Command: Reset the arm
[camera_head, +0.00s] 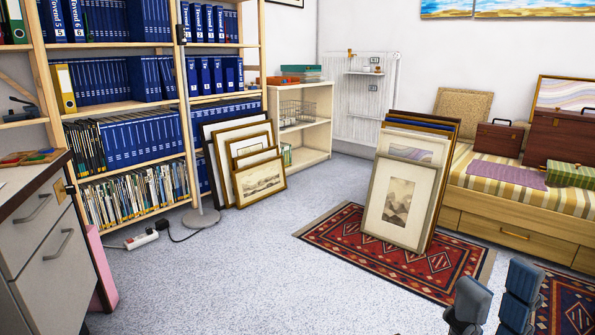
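My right gripper (496,285) shows at the bottom right edge, above the rug. Its two dark blue-grey fingers stand apart with a gap between them, and nothing shows in the gap. The rest of my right arm is outside the picture. My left gripper and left arm are not in view.
Framed prints (397,205) lean in a stack on the red rug (330,236), beyond the gripper. More frames (260,180) lean by the bookshelf (110,107). A daybed (485,221) stands at right, a drawer cabinet (45,230) at left. The middle grey floor (230,275) is clear.

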